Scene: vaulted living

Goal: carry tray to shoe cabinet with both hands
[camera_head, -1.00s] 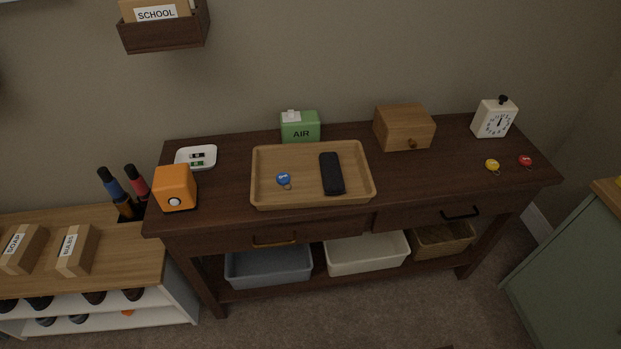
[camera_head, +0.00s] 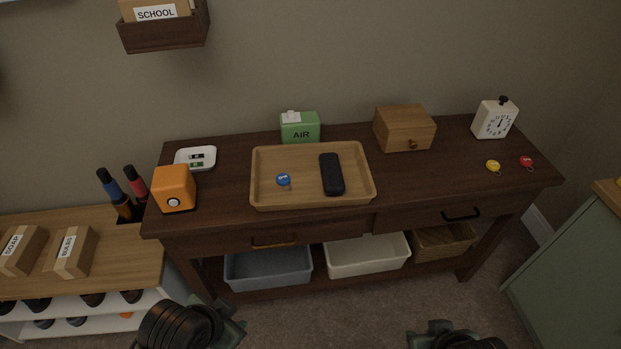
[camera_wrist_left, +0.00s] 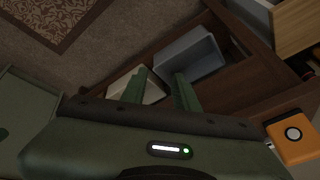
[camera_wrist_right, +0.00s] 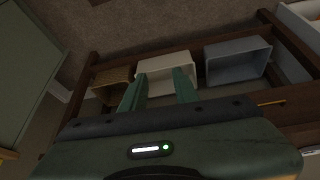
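A light wooden tray (camera_head: 260,192) lies on the dark wooden console table (camera_head: 225,205). It holds a round blue key tag (camera_head: 283,179) and a black oblong object (camera_head: 331,174). The shoe cabinet (camera_head: 120,245), with a light wood top and shoes on white shelves, stands at the left. My left gripper (camera_wrist_left: 160,82) is open and empty; its arm shows at the bottom left of the head view. My right gripper (camera_wrist_right: 158,80) is open and empty; its arm shows at the bottom right. Both are in front of the table, away from the tray.
Two small boxes (camera_head: 70,252) and bottles (camera_head: 124,194) occupy the cabinet top. A green cabinet (camera_head: 575,260) stands right.

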